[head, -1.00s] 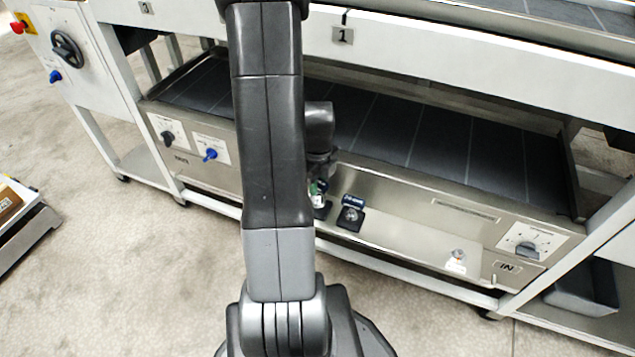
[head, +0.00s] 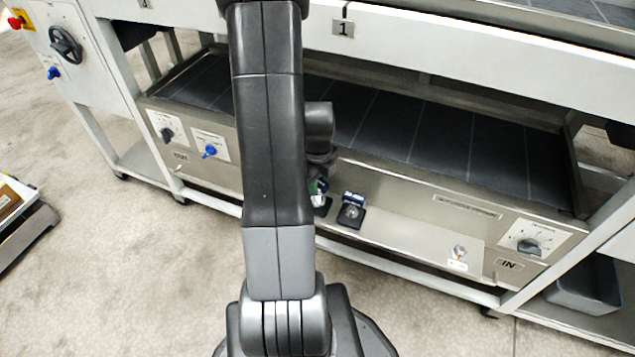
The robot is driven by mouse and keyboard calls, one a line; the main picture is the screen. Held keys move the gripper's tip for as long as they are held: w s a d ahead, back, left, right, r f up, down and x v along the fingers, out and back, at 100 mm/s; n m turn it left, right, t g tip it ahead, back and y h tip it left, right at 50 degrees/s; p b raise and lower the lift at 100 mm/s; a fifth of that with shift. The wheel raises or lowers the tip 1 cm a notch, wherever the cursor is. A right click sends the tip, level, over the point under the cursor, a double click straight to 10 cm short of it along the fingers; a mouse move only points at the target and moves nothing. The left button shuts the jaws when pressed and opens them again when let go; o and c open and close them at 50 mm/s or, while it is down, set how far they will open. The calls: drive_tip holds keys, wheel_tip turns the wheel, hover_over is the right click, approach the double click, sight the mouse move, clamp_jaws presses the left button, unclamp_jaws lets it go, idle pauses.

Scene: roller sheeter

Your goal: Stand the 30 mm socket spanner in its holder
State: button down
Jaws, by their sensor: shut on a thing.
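My gripper (head: 319,184) is low over the steel ledge at the front of the bench, partly hidden behind my own arm. Most of that piece is hidden. A dark block (head: 322,208) lies just below the jaws; I cannot tell whether the held piece touches it. Right beside it stands a dark holder (head: 350,217) with a metal round and a blue label too small to read.
A small metal fitting (head: 459,251) with a white label stands further right on the ledge (head: 400,231). The dark belt (head: 440,135) lies behind. A grey bin (head: 585,285) is at lower right.

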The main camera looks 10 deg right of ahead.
drive_tip(key=shift+f+b, duration=0.45)
drive_tip(key=shift+f, duration=0.1)
idle(0.4)
drive_tip(key=c, duration=0.6)
unclamp_jaws()
drive_tip(key=shift+c, duration=0.2)
drive_tip(key=shift+r+p, duration=2.8)
drive_tip(key=shift+r, duration=0.75)
drive_tip(key=shift+f, duration=0.1)
